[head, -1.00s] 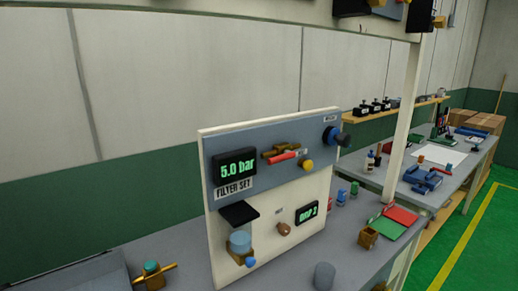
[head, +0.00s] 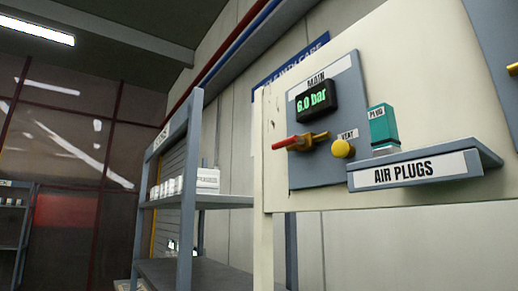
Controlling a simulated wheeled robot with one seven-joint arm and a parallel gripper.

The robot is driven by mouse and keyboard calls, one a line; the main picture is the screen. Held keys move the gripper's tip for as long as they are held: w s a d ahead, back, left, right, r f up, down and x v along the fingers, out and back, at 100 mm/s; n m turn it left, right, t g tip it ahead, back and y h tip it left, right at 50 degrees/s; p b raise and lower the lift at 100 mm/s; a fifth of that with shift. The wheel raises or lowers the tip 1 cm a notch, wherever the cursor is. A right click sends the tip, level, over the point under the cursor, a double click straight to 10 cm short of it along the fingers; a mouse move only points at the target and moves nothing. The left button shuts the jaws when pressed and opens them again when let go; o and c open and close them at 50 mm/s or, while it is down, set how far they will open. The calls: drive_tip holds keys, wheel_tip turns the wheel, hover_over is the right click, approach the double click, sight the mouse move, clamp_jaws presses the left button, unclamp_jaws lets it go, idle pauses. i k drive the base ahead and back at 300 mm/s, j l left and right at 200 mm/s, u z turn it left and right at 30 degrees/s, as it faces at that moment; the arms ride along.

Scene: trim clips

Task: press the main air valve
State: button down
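The main air valve (head: 300,141) is on a grey plate (head: 350,120) labelled MAIN, fixed to a cream board. It has a brass body and a red-tipped lever that points left and lies roughly level. A black display (head: 317,98) above it reads 6.0 bar in green. A yellow VENT button (head: 343,149) sits just right of the valve. My gripper is not in view.
A grey shelf labelled AIR PLUGS (head: 425,170) juts out right of the valve, with a teal plug box (head: 383,126) at its left end. A grey rack (head: 190,200) with white boxes (head: 207,179) stands to the left.

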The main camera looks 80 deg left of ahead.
sight(295, 139)
drive_tip(key=u, duration=1.85)
